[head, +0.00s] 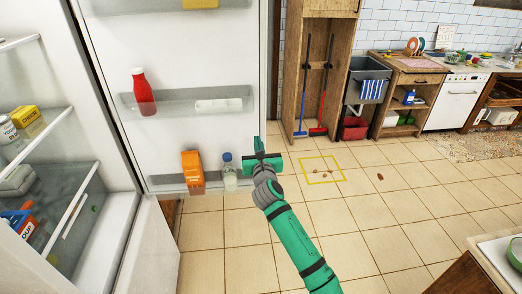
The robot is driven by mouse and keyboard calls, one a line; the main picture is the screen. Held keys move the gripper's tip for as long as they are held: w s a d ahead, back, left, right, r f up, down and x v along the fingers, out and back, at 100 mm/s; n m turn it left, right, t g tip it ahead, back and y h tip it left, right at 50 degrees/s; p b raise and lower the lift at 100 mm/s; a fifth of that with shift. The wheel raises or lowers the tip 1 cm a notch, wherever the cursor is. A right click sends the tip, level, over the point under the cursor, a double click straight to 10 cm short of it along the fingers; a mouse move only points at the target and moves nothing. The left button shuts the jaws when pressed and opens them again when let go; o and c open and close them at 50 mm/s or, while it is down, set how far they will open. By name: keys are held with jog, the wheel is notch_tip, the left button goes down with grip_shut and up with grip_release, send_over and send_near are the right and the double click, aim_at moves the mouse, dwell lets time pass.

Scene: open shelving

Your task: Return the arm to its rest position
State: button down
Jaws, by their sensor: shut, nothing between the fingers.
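My arm, green with dark bands, reaches up from the bottom of the head view. My gripper (261,153) is at its end, in front of the lower edge of the open fridge door (180,60). It is shut and holds nothing. A clear bottle with a blue cap (229,173) and an orange carton (193,172) stand in the lower door shelf, just left of my gripper in the picture. A red bottle (142,92) stands on the door shelf above.
The fridge interior (45,160) at left holds a yellow box (28,122) and other items. A counter corner (490,262) is at lower right. Tiled floor (390,225) lies open at right, with a yellow square outline (322,183) and small brown bits. A broom cupboard (288,70) stands behind.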

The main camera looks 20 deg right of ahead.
jog(key=s+a+f+m+t+y, duration=0.15)
jog(key=s+a+m, duration=0.25)
jog(key=a, duration=0.4)
jog(key=s+a+f+m+y, duration=0.1)
jog(key=s+a+f+m, duration=0.1)
jog(key=s+a+m, duration=0.35)
jog(key=s+a+f+m, duration=0.7)
jog(key=s+a+m, duration=0.3)
jog(key=s+a, duration=0.25)
jog(key=s+a+f+m+g, duration=0.1)
jog(key=s+f+m, duration=0.4)
jog(key=s, duration=0.6)
jog(key=s+a+f+m+g, duration=0.1)
jog(key=s+f+m, duration=0.4)
jog(key=s, duration=0.5)
jog(key=s+d+r+m+g, duration=0.1)
jog(key=s+d+m, duration=0.1)
jog(key=s, duration=0.8)
jog(key=s+d+m+g, duration=0.1)
jog(key=s+d, duration=0.3)
jog(key=s, duration=0.6)
jog(key=shift+s+d+r+m, duration=0.25)
jog(key=shift+r+m, duration=0.1)
jog(key=shift+m, duration=0.5)
